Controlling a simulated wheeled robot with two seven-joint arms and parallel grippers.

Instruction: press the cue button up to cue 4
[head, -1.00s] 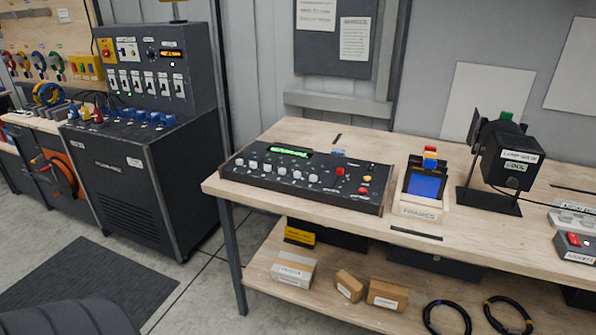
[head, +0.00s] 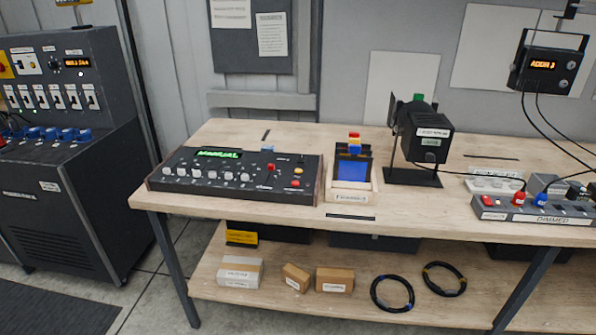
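The lighting console (head: 237,176) lies on the left part of the wooden workbench. It is a dark box with wooden end cheeks, a row of white knobs and a lit green display (head: 219,154) that seems to read "MANUAL". On its right side are a red knob or button (head: 271,168), a yellow button (head: 297,171) and a further red button (head: 295,184). Their labels are too small to read, so I cannot tell which one is the cue button. Neither of my grippers is in view.
A holder with a blue panel (head: 352,171) stands right of the console, then a black lamp (head: 425,136). A dimmer strip (head: 535,209) with red and blue plugs sits at the right. Boxes (head: 335,280) and coiled cables (head: 392,293) lie on the lower shelf. A dark cabinet (head: 70,200) stands left.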

